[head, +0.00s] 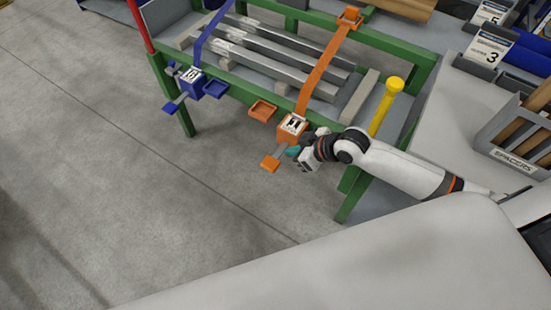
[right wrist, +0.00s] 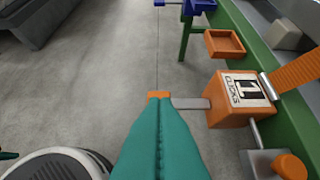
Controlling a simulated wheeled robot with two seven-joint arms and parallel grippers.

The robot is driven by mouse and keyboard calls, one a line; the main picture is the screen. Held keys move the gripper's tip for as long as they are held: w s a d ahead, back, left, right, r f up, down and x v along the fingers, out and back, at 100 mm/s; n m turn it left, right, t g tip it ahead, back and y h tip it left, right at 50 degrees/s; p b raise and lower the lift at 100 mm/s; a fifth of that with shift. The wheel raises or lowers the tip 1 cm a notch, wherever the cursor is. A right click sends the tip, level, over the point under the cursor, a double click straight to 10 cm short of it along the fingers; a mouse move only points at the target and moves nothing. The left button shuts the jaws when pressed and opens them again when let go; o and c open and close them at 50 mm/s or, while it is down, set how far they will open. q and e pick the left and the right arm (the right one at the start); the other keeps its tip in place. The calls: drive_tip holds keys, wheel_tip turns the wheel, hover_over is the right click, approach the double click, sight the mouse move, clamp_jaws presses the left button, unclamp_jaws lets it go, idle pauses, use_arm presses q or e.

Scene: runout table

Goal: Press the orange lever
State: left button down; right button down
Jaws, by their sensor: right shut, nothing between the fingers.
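The orange lever is a grey bar with an orange end paddle (head: 270,164), sticking out from the orange ratchet box (head: 291,128) on the green table's near edge. In the right wrist view the paddle (right wrist: 158,95) shows just beyond my fingertips, and the box (right wrist: 232,108) with its "1 CLICKS" label is to their right. My right gripper (head: 293,151) is shut and empty, its teal fingers together, beside the lever bar and just below the box in the head view. I cannot tell whether the fingertips touch the lever.
An orange strap (head: 325,68) runs from the box over grey bars (head: 270,60). A blue box (head: 192,78) with its own lever (head: 172,107) is farther left. An orange tray (head: 262,110) and yellow post (head: 385,107) are nearby. The floor left is clear.

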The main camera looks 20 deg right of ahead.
hover_over(268, 161)
drive_tip(key=s+d, duration=0.2)
drive_tip(key=f, duration=0.5)
drive_tip(key=shift+s+f+b, duration=0.15)
drive_tip(key=shift+s+b, duration=0.05)
drive_tip(key=shift+b, duration=0.2)
drive_tip(key=f, duration=0.3)
drive_tip(key=shift+w+a+f, duration=0.15)
drive_tip(key=shift+w+f, duration=0.05)
drive_tip(key=shift+f, duration=0.5)
use_arm(q)
drive_tip(key=shift+f, duration=0.75)
drive_tip(key=shift+r, duration=0.1)
use_arm(e)
drive_tip(key=shift+f, duration=0.1)
